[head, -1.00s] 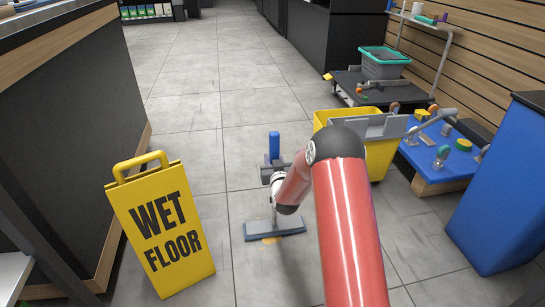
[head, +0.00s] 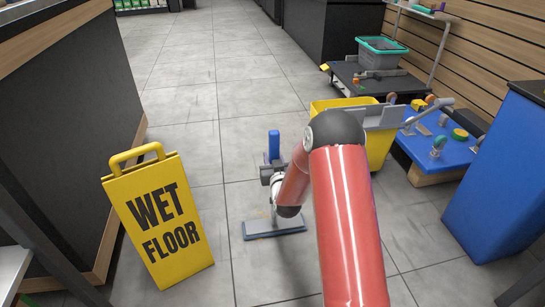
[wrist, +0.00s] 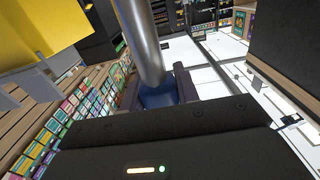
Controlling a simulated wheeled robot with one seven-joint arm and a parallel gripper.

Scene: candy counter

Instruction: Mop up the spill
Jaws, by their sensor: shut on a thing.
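My gripper (head: 268,174) is shut on the blue grip (head: 274,146) of a flat mop and holds it upright over the floor. In the wrist view the blue grip (wrist: 158,95) sits between the fingers, with the grey metal pole (wrist: 140,40) running up from it. The mop's wide grey-blue head (head: 262,230) lies flat on the tiles. A faint brownish trace of the spill (head: 257,213) shows just behind the head. What lies under the head is hidden, and my red arm covers part of the floor to its right.
A yellow wet floor sign (head: 160,220) stands left of the mop. A yellow mop bucket (head: 380,145) stands behind right, near a blue platform (head: 437,152) and a blue bin (head: 505,180). A dark counter (head: 65,130) lines the left. Tiles behind the mop are clear.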

